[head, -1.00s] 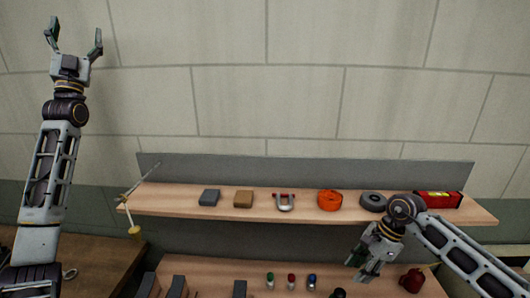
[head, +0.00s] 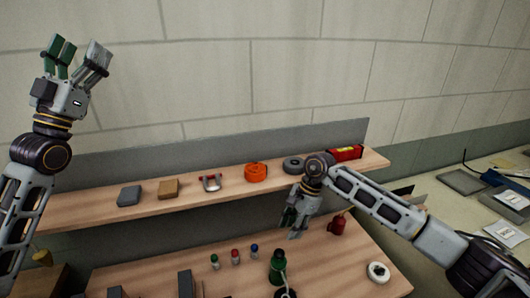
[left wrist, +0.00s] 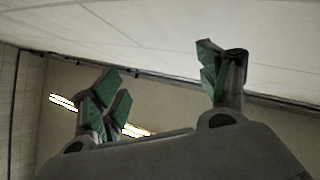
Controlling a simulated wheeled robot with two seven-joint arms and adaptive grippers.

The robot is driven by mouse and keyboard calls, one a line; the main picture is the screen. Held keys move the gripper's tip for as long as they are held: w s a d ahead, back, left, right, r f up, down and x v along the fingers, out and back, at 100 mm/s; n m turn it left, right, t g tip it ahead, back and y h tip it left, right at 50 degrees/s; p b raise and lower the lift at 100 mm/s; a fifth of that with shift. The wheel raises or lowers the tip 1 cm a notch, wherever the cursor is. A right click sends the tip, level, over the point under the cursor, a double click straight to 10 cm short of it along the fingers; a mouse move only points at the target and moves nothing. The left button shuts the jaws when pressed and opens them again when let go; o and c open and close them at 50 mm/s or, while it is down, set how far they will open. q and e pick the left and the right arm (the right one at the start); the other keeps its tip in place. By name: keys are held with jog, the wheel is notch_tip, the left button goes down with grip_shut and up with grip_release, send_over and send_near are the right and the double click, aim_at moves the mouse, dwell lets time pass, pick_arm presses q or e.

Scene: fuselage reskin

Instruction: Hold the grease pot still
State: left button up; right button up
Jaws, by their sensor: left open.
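A dark round pot (head: 285,293) with a pale stick in it shows at the bottom edge of the head view, partly cut off. It may be the grease pot, but I cannot tell for sure. A green bottle-like container (head: 277,268) stands just behind it. My left gripper (head: 78,50) is raised high at the left, open and empty, far from the bench. Its spread green fingers show in the left wrist view (left wrist: 165,85) against the ceiling. My right gripper (head: 293,224) points down above the bench, behind the pot and apart from it; its jaw opening is unclear.
A wooden shelf (head: 95,214) holds a grey block, a brown block, a shackle, an orange roll (head: 256,172), a dark ring and a red box. Small capped bottles (head: 235,257), a red can (head: 337,223) and a white roll (head: 378,272) stand on the bench below. Another table is at right.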

pick_arm(q)
jog(key=w+d+f+m+g+h, duration=0.1)
jog(key=d+f+m+g+h, duration=0.3)
jog(key=d+f, duration=0.9)
jog(key=w+d+f+m+g+h, duration=0.15)
jog(key=d+f+g, duration=0.35)
jog(key=d+f, duration=0.75)
jog(key=s+d+f+m+g, duration=0.3)
jog(key=s+d+f+m, duration=0.15)
jog(key=d, duration=0.45)
jog(key=s+d+f+m+g+h, duration=0.1)
jog(key=s+d+f+m+g, duration=0.3)
jog(key=d, duration=0.5)
jog(key=s+d+f+m+g, duration=0.2)
jog(key=s+d+f, duration=0.3)
jog(key=d, duration=0.4)
notch_tip(320, 180, down, 9)
jog(key=s+m+y, duration=0.1)
jog(key=m+y, duration=0.3)
jog(key=m, duration=0.1)
jog(key=a+f+m+t+y, duration=0.2)
jog(key=a+f+m+y, duration=0.2)
jog(key=f, duration=0.3)
jog(key=w+a+f+m+t+y, duration=0.1)
jog(key=a+f+m+t+y, duration=0.1)
jog(key=a+f+m+y, duration=0.3)
jog(key=shift+w+a+f+y, duration=0.3)
jog(key=shift+f+y, duration=0.15)
jog(key=shift+f, duration=1.2)
jog(key=shift+w, duration=0.15)
